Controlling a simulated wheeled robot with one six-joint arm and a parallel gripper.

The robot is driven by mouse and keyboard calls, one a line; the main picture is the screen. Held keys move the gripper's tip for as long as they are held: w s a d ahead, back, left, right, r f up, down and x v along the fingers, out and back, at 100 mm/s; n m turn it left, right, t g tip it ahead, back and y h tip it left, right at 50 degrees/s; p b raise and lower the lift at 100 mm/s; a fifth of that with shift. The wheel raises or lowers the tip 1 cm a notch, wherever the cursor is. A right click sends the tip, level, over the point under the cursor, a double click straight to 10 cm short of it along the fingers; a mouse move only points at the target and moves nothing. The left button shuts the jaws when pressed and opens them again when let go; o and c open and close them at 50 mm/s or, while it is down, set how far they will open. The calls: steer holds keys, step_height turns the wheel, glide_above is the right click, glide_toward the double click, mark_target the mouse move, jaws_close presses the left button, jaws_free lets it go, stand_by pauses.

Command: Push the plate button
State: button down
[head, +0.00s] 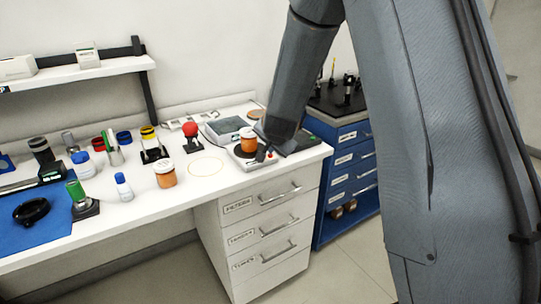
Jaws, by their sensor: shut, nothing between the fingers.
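A small plate device (243,163) with a dark round top and a pale body stands near the right front edge of the white bench. A small red spot, perhaps the plate button (270,154), shows at the device's right front. My gripper (263,153) points down at this right side, close to the red spot. It is shut and empty. Its tips are small and dark, so I cannot tell whether they touch the button. My arm hides part of the bench behind.
A blue drawer cabinet (345,165) stands at right.

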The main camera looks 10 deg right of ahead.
steer(key=shift+f, duration=0.25)
stand_by(0.3)
steer(key=shift+r, duration=0.1)
steer(key=shift+r+p, duration=0.45)
steer(key=shift+r, duration=0.2)
step_height(320, 180, up, 6)
steer(key=p, duration=0.5)
steer(key=shift+p, duration=0.4)
steer(key=s+f+n+g+b, duration=0.1)
steer(key=s+n+g, duration=0.1)
steer(key=s, duration=0.9)
steer(key=s+f+n+g+b, duration=0.1)
steer(key=s+f+n+g, duration=0.1)
steer(key=s, duration=1)
steer(key=s+f+n+g+y+b, duration=0.1)
steer(key=s+n+g+b, duration=0.1)
steer(key=s+n, duration=0.4)
steer(key=s+g, duration=0.1)
steer(key=s, duration=0.4)
steer(key=shift+s+f+g, duration=0.2)
steer(key=shift+f+g, duration=0.05)
steer(key=shift+g, duration=0.15)
